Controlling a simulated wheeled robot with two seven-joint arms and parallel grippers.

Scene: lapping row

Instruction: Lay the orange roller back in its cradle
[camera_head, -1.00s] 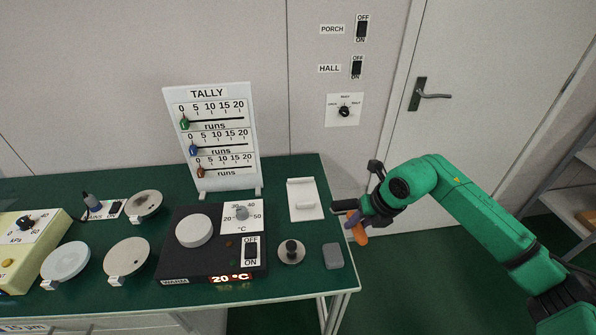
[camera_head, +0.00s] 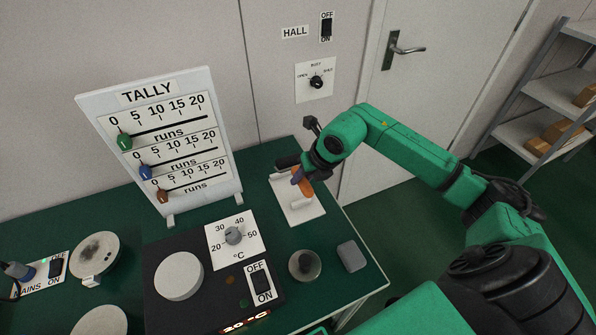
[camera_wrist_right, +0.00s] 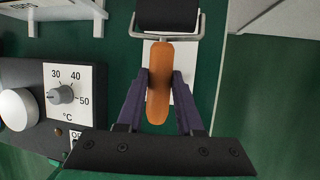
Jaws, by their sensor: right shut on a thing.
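The orange roller has an orange handle (camera_head: 304,187) and a dark roller head (camera_head: 287,161) on a wire frame. My right gripper (camera_head: 299,177) is shut on the handle. In the right wrist view the handle (camera_wrist_right: 159,95) sits between the two fingers, with the dark roller head (camera_wrist_right: 167,14) beyond them at the top. The cradle, a white plate with raised white supports (camera_head: 304,214), lies at the table's right end. The roller is over its far part, which it partly hides. I cannot tell whether they touch. My left gripper is out of view.
A black heater box with a dial (camera_head: 234,236) and an OFF/ON switch (camera_head: 261,281) stands left of the cradle. A round knobbed weight (camera_head: 304,264) and a grey block (camera_head: 351,256) are in front. The tally board (camera_head: 165,150) stands behind left.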

